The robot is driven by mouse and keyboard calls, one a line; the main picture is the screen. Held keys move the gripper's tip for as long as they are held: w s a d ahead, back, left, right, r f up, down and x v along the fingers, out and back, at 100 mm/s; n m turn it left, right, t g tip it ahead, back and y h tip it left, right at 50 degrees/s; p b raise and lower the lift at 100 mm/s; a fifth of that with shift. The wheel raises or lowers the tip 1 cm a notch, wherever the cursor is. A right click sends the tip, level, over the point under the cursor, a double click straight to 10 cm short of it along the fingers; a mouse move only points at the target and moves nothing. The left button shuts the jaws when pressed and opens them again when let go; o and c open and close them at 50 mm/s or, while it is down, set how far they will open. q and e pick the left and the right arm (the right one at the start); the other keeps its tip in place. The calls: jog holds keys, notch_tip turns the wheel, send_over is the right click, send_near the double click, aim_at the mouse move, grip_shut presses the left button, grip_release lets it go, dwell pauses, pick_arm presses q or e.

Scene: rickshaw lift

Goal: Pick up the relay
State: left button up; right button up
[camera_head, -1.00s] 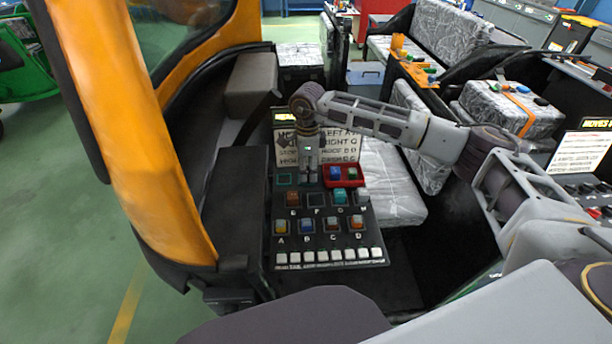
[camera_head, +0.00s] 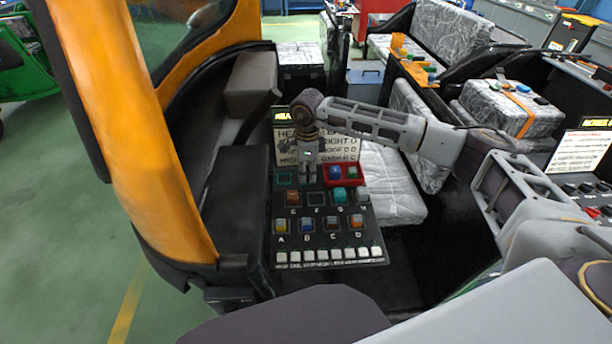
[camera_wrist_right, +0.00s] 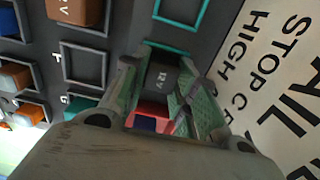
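My right gripper (camera_head: 308,178) points down over the far end of the dark control panel, between an empty teal-outlined socket (camera_head: 285,179) and a small red tray (camera_head: 357,183). In the right wrist view, a dark block marked 12V (camera_wrist_right: 158,78), seemingly a relay, lies between the fingers of the right gripper (camera_wrist_right: 155,92). The fingers are close on both sides of it; whether they press on it I cannot tell. Its lower part is hidden. The red tray holds a blue block (camera_head: 336,173) and a green block (camera_head: 352,173). My left gripper is not in view.
Coloured blocks sit in lettered sockets nearer on the panel, including a teal one (camera_head: 339,195). White switches (camera_head: 330,254) line the front edge. A lettered sign (camera_head: 340,150) stands just behind the gripper. A black seat box (camera_head: 235,210) is left, a wrapped seat (camera_head: 385,180) right.

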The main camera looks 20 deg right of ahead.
aim_at(307, 171)
jog(key=shift+c, duration=1)
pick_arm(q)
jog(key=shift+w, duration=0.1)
pick_arm(e)
jog(key=shift+r, duration=0.15)
notch_tip(307, 171, up, 8)
jog(key=shift+b, duration=0.3)
jog(key=shift+r, duration=0.7)
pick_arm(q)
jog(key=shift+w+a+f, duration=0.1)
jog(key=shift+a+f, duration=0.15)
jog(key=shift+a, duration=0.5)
pick_arm(e)
jog(key=shift+r, duration=0.2)
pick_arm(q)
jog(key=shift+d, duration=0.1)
